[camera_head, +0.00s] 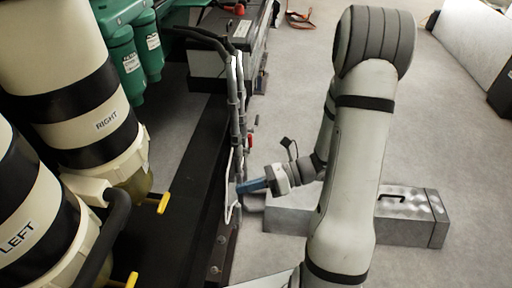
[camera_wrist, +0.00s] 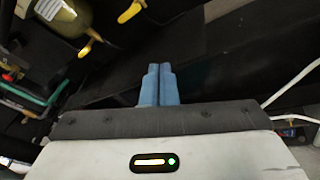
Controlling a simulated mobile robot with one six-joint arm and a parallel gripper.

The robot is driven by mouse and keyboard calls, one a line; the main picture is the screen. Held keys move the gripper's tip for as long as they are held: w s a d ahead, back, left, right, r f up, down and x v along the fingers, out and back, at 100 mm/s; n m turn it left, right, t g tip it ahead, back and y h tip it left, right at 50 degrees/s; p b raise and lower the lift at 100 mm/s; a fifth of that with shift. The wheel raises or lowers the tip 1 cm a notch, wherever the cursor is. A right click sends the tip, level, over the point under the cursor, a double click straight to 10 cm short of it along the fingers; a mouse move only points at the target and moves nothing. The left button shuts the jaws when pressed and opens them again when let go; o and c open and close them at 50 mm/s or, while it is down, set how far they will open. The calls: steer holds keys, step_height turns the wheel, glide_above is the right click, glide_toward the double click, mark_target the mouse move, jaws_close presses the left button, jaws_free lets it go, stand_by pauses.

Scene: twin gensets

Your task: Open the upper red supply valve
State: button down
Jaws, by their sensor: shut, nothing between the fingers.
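A small red valve handle (camera_head: 250,140) shows on the upright grey pipes in the head view. It sits just above and slightly left of my wrist in the picture, and I cannot tell from its size how its lever is turned. My gripper (camera_head: 240,188) points left toward the pipes, below the red handle and apart from it. In the wrist view my gripper's blue fingers (camera_wrist: 160,70) are closed together with nothing between them. No second red handle on these pipes is clear, and the red handle is not identifiable in the wrist view.
Grey pipes (camera_head: 232,110) stand along the dark skid edge. Yellow handles (camera_head: 163,203) are beneath the cream filter marked RIGHT (camera_head: 95,125); another cream cylinder is marked LEFT (camera_head: 25,235). A metal toolbox (camera_head: 400,215) lies on the floor behind my arm. Open floor lies right.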

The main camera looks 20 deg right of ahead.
steer(key=w+d+f+m+t, duration=0.45)
steer(key=m+t, duration=0.35)
steer(key=m, duration=0.2)
steer(key=m+t+h+b, duration=0.45)
steer(key=m+t, duration=0.25)
steer(key=m, duration=0.3)
glide_toward(251, 142)
steer(key=shift+s+a+f+x, duration=0.2)
steer(key=shift+a+f+x, duration=0.2)
steer(key=shift+x, duration=2.95)
steer(key=shift+r+h+p, duration=0.2)
steer(key=shift+h+p, duration=0.1)
steer(key=shift+h, duration=0.05)
steer(key=r+m+p, duration=0.1)
steer(key=p, duration=0.2)
steer(key=shift+w+d, duration=0.1)
steer(key=shift+w, duration=0.3)
steer(key=shift+w+f+m+g+p, duration=0.15)
steer(key=shift+w+m+g+p, duration=0.15)
steer(key=shift+p, duration=0.15)
steer(key=shift+d, duration=0.1)
